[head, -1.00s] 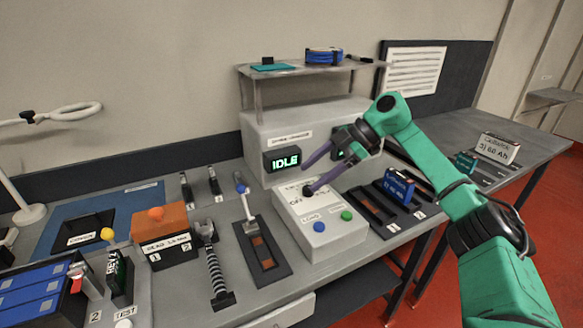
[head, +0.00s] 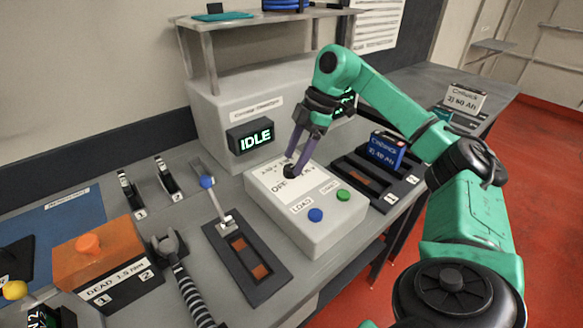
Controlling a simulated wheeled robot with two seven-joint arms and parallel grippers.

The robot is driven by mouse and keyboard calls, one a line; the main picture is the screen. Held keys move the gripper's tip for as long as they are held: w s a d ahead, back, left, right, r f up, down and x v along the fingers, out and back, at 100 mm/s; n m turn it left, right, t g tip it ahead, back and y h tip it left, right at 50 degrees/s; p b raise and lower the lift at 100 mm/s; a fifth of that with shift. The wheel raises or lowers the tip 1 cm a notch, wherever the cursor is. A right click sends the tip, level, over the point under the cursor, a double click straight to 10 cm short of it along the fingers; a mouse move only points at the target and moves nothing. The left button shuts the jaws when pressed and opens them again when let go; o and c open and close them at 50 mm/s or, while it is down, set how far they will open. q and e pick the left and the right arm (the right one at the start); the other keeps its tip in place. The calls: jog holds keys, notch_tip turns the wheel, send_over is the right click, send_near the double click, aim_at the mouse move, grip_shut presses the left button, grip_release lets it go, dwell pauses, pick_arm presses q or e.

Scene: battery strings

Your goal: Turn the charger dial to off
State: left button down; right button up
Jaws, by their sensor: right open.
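The charger (head: 324,231) is a light grey box in the middle of the head view, with a sloped top panel, a blue button and a green button. A dark dial (head: 293,171) sits on its panel, with lettering beside it that looks like "OFF". My right gripper (head: 297,163) points down with its purple fingers at the dial, one finger to each side as far as I can see. It is open; whether it touches the dial I cannot tell. The fingers partly hide the dial and where it points. My left gripper is not in view.
A display reading IDLE (head: 250,138) is on the grey cabinet behind. A lever with a blue knob (head: 207,182) stands left of the charger. A blue battery (head: 386,149) sits in a bay to the right. An orange box (head: 97,262) is at left.

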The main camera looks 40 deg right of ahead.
jog(key=shift+a+f, duration=0.25)
jog(key=shift+f, duration=0.4)
jog(key=shift+a+f, duration=0.2)
jog(key=shift+f, duration=0.05)
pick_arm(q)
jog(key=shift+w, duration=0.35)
pick_arm(e)
jog(key=shift+w, duration=0.1)
